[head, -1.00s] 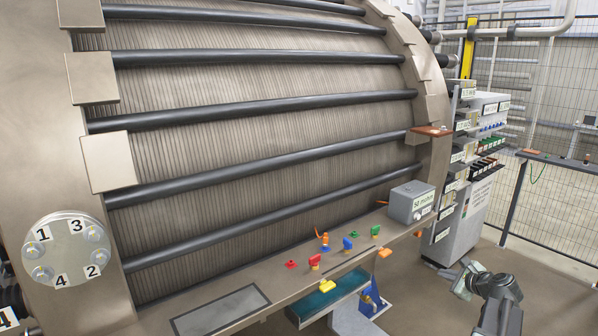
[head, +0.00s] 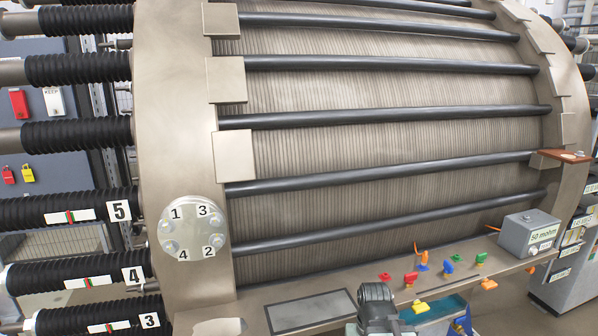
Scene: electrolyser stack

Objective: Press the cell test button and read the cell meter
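I cannot tell whether that part is a button, and no face I can name as the cell meter is readable. My arm (head: 376,300) rises at the bottom edge, left of the box and well apart from it. Only a pale piece of my gripper (head: 352,328) may show at the bottom edge; its fingers are not clear.
A round flange (head: 193,231) numbered 1 to 4 is at left. A brown plate (head: 563,156) juts out at right.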

